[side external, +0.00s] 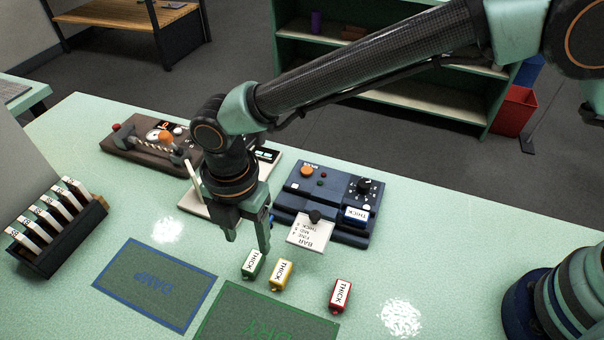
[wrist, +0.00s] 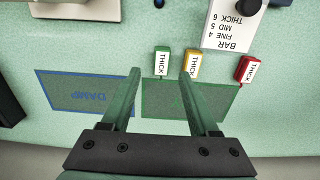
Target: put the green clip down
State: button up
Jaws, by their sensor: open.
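The green clip (side external: 253,264) has a white label reading THICK and stands on the pale green table. It shows in the wrist view (wrist: 162,62) just beyond the fingertips, between their lines and nearer the right finger. My gripper (side external: 248,242) is open and empty, above and close to the green clip; it also shows in the wrist view (wrist: 161,72). I cannot tell the exact gap between fingers and clip. A yellow clip (side external: 281,275) stands right beside the green one, and a red clip (side external: 341,296) stands farther right, both labelled THICK.
A green-outlined DRY area (side external: 228,325) and a blue-outlined DAMP area (side external: 125,263) lie in front. A dark blue control box (side external: 283,203) with a BAR card (side external: 311,232) stands behind. A rack of white cards (side external: 70,243) is at left.

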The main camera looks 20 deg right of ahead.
aim_at(252, 258)
notch_tip(252, 258, up, 5)
jog(key=w+d+r+m+t+y, duration=0.1)
jog(key=w+d+r+m, duration=0.2)
jog(key=d+r+m, duration=0.5)
jog(key=w+d+r+m+t, duration=0.15)
jog(key=d+r+m, duration=0.3)
jog(key=d, duration=0.85)
jog(key=s+d+m+t, duration=0.1)
jog(key=s+d+m, duration=0.2)
jog(key=d+m, duration=0.4)
jog(key=s+d+r+m+t+h, duration=0.1)
jog(key=s+d+m, duration=0.3)
jog(key=d, duration=0.8)
jog(key=m+t, duration=0.1)
jog(key=m, duration=0.1)
jog(key=shift+s+m, duration=0.15)
jog(key=shift+m, duration=0.2)
jog(key=shift+s+d+f+m, duration=0.15)
jog(key=shift+s+d+m, duration=0.15)
jog(key=shift+m, duration=0.1)
jog(key=shift+c, duration=1.1)
jog(key=shift+w+a, duration=0.1)
